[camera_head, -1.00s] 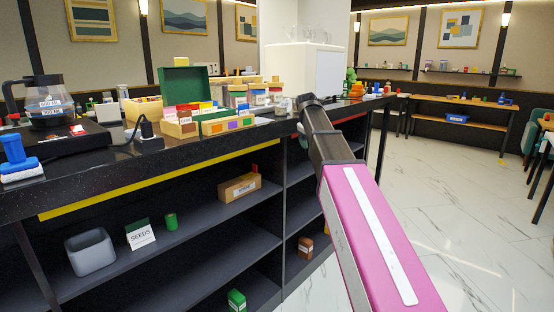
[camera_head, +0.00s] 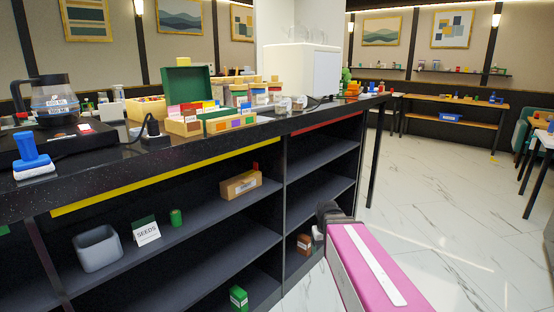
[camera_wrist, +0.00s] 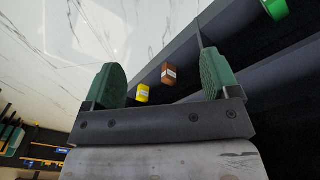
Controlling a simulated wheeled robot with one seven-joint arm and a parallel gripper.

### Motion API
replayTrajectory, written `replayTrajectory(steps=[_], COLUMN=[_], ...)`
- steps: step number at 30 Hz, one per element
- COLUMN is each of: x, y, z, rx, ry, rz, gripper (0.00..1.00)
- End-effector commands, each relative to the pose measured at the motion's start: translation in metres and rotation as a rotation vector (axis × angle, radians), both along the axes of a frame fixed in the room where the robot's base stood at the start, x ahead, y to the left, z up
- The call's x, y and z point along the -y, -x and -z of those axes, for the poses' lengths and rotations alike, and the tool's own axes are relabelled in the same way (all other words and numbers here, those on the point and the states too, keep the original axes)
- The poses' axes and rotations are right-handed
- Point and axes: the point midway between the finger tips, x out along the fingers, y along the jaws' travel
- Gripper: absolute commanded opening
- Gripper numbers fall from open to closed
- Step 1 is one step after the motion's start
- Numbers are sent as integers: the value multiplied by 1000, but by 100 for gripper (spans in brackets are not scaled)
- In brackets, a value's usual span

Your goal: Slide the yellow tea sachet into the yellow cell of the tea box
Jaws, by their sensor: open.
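A small yellow block with a pale label, which looks like the yellow tea sachet (camera_wrist: 143,94), shows low between my fingers in the wrist view. Its exact resting place is unclear, and my arm seems to hide it in the head view. My gripper (camera_wrist: 162,62) is open and empty, its green fingers wide apart. The tea box with its raised green lid (camera_head: 190,88) stands on the black counter, with coloured sachets and cells in front of the lid.
A brown labelled packet (camera_wrist: 169,75) is beside the yellow one; it also shows low in the shelving (camera_head: 304,243). Dark shelves (camera_head: 225,215) hold a grey bin (camera_head: 97,248), a seeds packet (camera_head: 146,231) and a cardboard box (camera_head: 241,185). Marble floor (camera_head: 430,210) at right is clear.

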Motion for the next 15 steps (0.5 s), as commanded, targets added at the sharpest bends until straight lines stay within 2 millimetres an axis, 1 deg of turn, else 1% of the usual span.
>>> replayTrajectory(steps=[1,3,6,10,15], x=[1,3,4,4,4], y=[21,39,59,74,77], z=[13,27,42,53,57], rx=[-17,-34,-54,-69,-72], ry=[-10,-22,-37,-48,-51], rz=[24,55,92,121,132], gripper=[82,82,82,82,82])
